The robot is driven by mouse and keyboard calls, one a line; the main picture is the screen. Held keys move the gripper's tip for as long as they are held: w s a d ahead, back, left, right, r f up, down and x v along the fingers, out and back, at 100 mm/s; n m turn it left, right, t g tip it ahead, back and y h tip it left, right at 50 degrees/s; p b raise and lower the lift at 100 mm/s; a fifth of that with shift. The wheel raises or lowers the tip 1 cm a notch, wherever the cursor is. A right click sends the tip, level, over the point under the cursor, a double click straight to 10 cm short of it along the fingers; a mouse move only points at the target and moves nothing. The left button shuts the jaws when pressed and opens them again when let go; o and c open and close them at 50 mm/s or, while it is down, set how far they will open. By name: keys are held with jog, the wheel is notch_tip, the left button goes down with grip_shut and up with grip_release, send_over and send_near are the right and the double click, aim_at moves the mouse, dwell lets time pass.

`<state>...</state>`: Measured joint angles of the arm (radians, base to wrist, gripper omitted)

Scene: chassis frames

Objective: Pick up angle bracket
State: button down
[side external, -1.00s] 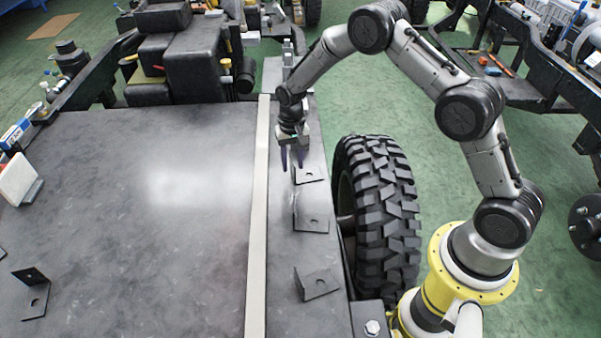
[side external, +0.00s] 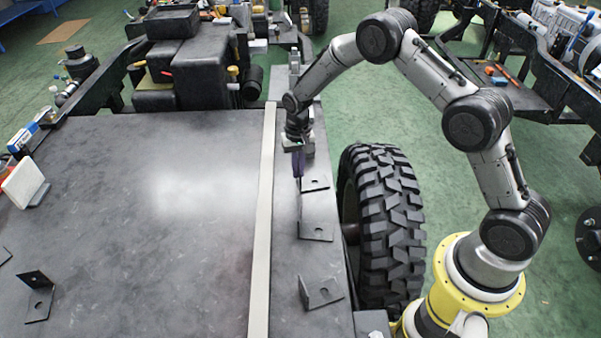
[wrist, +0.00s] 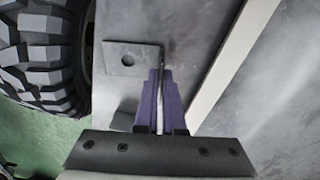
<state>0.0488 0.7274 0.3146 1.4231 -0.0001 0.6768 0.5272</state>
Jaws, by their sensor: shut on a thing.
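Several black angle brackets, each with a hole, lie on the dark chassis plate (side external: 150,230). My gripper (side external: 299,182) points down at the farthest bracket (side external: 316,184) in the row on the narrow strip near the wheel. In the wrist view, my gripper (wrist: 160,90) has its purple fingers closed on the upright flange of that bracket (wrist: 128,58). The bracket's flat leg with the hole extends to the left of the fingers there. The bracket appears to be on or very close to the surface; I cannot tell if there is a gap.
Two more brackets, the middle one (side external: 317,231) and the nearest one (side external: 322,293), lie in the same row. A pale strip (side external: 260,230) runs along the row's left. A large tyre (side external: 386,230) stands to the right. Another bracket (side external: 39,303) lies at the lower left.

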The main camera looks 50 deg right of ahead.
jog(key=shift+w+r, duration=0.1)
jog(key=shift+r, duration=0.3)
notch_tip(320, 180, up, 2)
jog(key=shift+r, duration=0.2)
jog(key=s+r, duration=1)
jog(key=s, duration=0.4)
jog(key=w+a+f+m, duration=0.2)
jog(key=w+f+m, duration=0.1)
jog(key=w, duration=1.4)
jog(key=shift+n, duration=0.3)
jog(key=shift+w+a+f, duration=0.1)
jog(key=shift+w+f, duration=0.05)
jog(key=shift+f, duration=1.45)
jog(key=shift+w+a+f, duration=0.1)
jog(key=shift+f, duration=1.5)
jog(key=shift+w+a+f, duration=0.1)
jog(key=shift+w+f, duration=0.05)
jog(key=shift+f, duration=1.45)
jog(key=shift+f, duration=0.4)
